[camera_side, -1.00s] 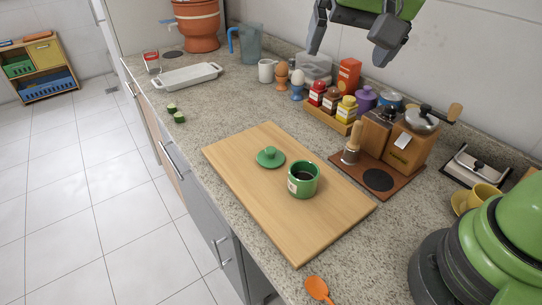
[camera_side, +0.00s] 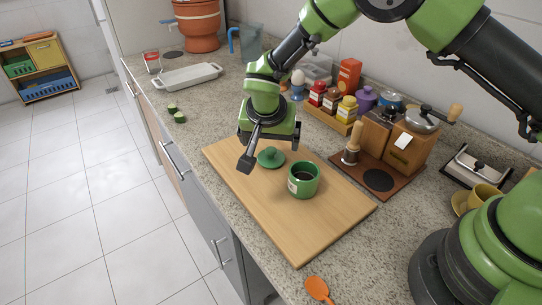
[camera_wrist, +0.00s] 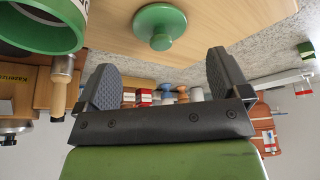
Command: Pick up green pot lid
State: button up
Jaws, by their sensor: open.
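The green pot lid (camera_side: 270,157) with a round knob lies on the wooden board (camera_side: 240,207). It also shows in the wrist view (camera_wrist: 160,27), beyond the gap between my fingers. A green pot (camera_side: 303,180) with dark contents stands on the board to the right of the lid; its rim shows large at the wrist view's upper left (camera_wrist: 37,45). My gripper (camera_side: 269,152) is over the board's far part, close to the lid, with one finger reaching to the left of it. In the wrist view my gripper (camera_wrist: 160,80) is open and empty, its fingers wide apart.
A spice rack (camera_side: 330,117) with jars and a wooden coffee grinder (camera_side: 408,140) stand along the wall behind the board. A white dish (camera_side: 188,77) and green pieces (camera_side: 179,117) lie to the left. The board's front part is clear.

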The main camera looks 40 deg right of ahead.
aim_at(271, 150)
jog(key=x, duration=0.5)
jog(key=shift+a+f, duration=0.1)
jog(key=shift+f, duration=0.1)
jog(key=shift+c, duration=0.2)
jog(key=c, duration=0.9)
